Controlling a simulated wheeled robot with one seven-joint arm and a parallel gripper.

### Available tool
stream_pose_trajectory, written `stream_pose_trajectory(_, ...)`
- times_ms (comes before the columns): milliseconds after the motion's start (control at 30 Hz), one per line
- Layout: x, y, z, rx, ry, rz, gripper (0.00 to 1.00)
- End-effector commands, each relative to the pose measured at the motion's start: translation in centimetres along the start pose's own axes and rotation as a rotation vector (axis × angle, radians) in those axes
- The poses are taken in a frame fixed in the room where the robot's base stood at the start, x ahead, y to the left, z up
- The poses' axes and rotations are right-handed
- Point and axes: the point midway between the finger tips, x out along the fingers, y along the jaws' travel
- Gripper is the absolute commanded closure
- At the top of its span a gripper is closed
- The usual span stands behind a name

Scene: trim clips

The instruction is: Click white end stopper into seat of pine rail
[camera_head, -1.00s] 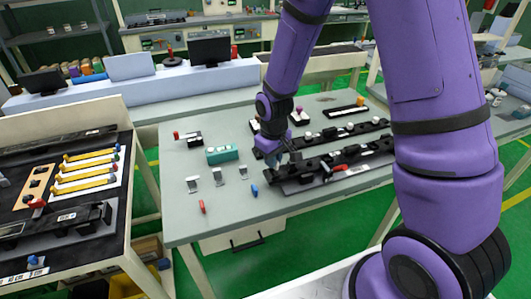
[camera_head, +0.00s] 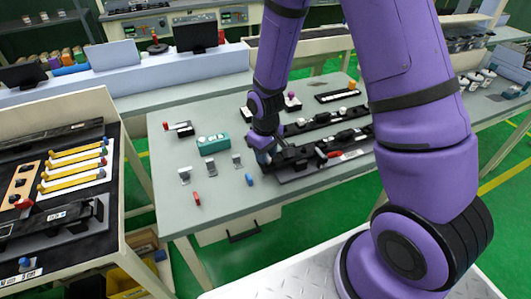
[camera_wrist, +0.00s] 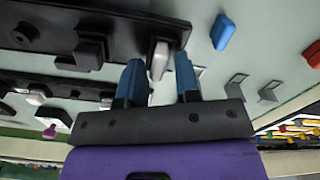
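My gripper (camera_head: 266,160) points down at the left end of the nearest black rail (camera_head: 300,172) on the grey table. In the wrist view, the two blue fingers of my gripper (camera_wrist: 160,70) stand apart, either side of a whitish stopper (camera_wrist: 159,55). Narrow gaps show beside the stopper, so it does not look clamped. The stopper is at the end of the black rail (camera_wrist: 130,32); whether it is fully seated cannot be told. In the head view my gripper hides it. No rail looks pine-coloured; the label is unreadable.
A blue piece (camera_head: 249,179) and a red piece (camera_head: 197,198) lie left of the rail. Grey brackets (camera_head: 184,175) stand behind them, near a teal box (camera_head: 213,144). A second black rail (camera_head: 325,118) lies behind. The table's front left is mostly clear.

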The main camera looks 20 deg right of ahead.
Motion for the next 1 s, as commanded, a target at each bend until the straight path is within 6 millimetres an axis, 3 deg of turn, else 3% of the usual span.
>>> stream_pose_trajectory(200, 0.0, -0.2, 0.2, -0.002, -0.005, -0.003, 0.63)
stream_pose_trajectory(367, -1.2, -0.1, 0.1, -0.001, -0.002, -0.001, 0.63)
stream_pose_trajectory(800, -8.6, 0.0, -0.1, -0.001, 0.003, 0.001, 0.63)
stream_pose_trajectory(1000, -11.0, 0.0, 0.0, -0.001, 0.0, 0.0, 0.63)
